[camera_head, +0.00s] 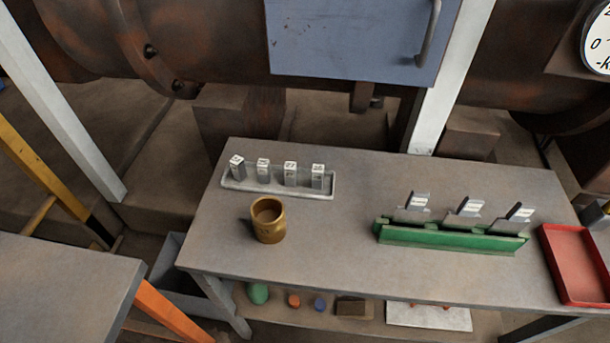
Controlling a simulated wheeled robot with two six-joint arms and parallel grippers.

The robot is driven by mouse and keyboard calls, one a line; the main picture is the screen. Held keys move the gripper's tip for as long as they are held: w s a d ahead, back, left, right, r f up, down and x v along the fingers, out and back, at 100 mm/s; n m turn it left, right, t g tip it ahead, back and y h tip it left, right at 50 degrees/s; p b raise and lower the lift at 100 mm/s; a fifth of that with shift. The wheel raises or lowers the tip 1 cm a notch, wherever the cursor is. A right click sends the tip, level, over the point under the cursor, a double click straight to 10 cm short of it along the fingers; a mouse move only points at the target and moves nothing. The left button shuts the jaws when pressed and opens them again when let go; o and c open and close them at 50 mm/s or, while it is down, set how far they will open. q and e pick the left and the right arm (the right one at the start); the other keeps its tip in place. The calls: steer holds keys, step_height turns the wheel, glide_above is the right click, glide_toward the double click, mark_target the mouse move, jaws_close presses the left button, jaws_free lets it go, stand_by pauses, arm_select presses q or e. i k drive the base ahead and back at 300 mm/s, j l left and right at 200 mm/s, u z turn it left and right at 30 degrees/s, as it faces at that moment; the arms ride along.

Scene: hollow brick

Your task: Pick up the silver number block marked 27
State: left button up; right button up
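Several silver number blocks stand upright in a row in a shallow grey tray (278,190) at the back left of the table. The third block from the left (290,175) carries a mark on its top that looks like 27, but the print is small. The leftmost block (238,168) stands slightly tilted, and the second block (263,171) and the rightmost block (318,177) stand on either side of the third. Their marks are too small to read surely. Neither of my grippers is in view.
A brass cup (268,221) stands in front of the tray. A green rack (450,239) holding grey plates is at the right, beside a red tray (577,264). The table (330,250) is clear between cup and rack. A blue-grey cabinet (350,40) hangs behind.

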mark_target(291, 168)
steer(key=k+l+z, duration=0.1)
steer(key=z, duration=0.25)
steer(key=k+l+z, duration=0.15)
steer(key=k+z, duration=0.2)
